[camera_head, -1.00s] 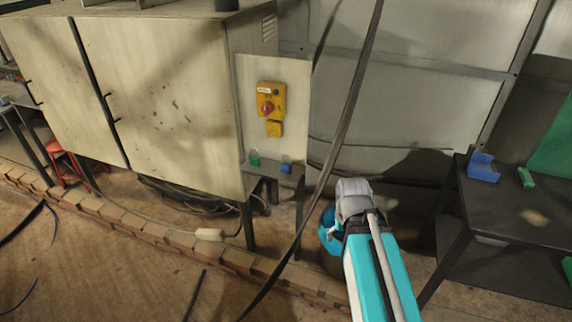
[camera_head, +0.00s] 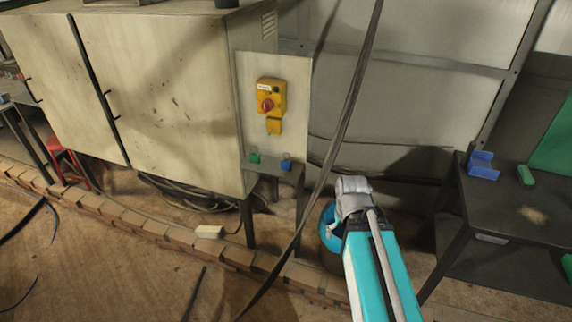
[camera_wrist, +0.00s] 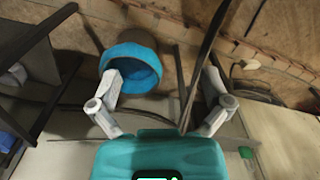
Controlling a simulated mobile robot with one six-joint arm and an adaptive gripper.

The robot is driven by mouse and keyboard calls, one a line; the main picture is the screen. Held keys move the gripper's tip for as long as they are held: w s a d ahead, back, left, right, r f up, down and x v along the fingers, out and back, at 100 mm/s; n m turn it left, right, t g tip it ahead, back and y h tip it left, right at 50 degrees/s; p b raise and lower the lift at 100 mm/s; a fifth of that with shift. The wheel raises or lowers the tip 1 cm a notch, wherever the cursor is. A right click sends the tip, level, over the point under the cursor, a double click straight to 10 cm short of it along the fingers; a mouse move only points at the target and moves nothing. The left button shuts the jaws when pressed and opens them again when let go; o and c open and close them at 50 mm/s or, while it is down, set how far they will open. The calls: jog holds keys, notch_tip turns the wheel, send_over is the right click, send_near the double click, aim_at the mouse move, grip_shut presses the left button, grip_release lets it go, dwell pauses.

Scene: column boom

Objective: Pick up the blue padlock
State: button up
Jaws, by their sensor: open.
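The blue padlock (camera_head: 286,164) is a small blue shape on the narrow shelf (camera_head: 272,171) below the yellow switch box. A green padlock-like item (camera_head: 254,158) sits to its left on the same shelf. My gripper (camera_wrist: 163,80) is open and empty in the wrist view, its two fingers spread apart. In the head view my arm reaches up from the lower right, and its end is right of the shelf, apart from the padlock. The green item also shows in the wrist view (camera_wrist: 246,152). I cannot make out the blue padlock there.
A yellow switch box (camera_head: 269,98) is on the panel above the shelf. A dark cable hangs between the shelf and my arm. A blue bucket (camera_wrist: 133,65) stands below my gripper. A dark table (camera_head: 520,210) at right holds a blue block (camera_head: 483,166) and a green piece (camera_head: 525,175).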

jog(key=w+f+n+t+h+b, duration=0.3)
jog(key=w+f+n+h+b, duration=0.15)
jog(key=w+n+b, duration=0.3)
jog(key=n+t+h+b, duration=0.2)
jog(key=n+t+b, duration=1.2)
jog(key=n, duration=1.1)
send_near(285, 164)
jog(key=s, duration=0.2)
jog(key=shift+s+a+r+m+g+y, duration=0.25)
jog(key=shift+a+r+g, duration=0.05)
jog(key=shift+a+r, duration=0.1)
jog(key=shift+b+x, duration=0.45)
jog(key=shift+x, duration=3.9)
jog(key=shift+w+f, duration=0.1)
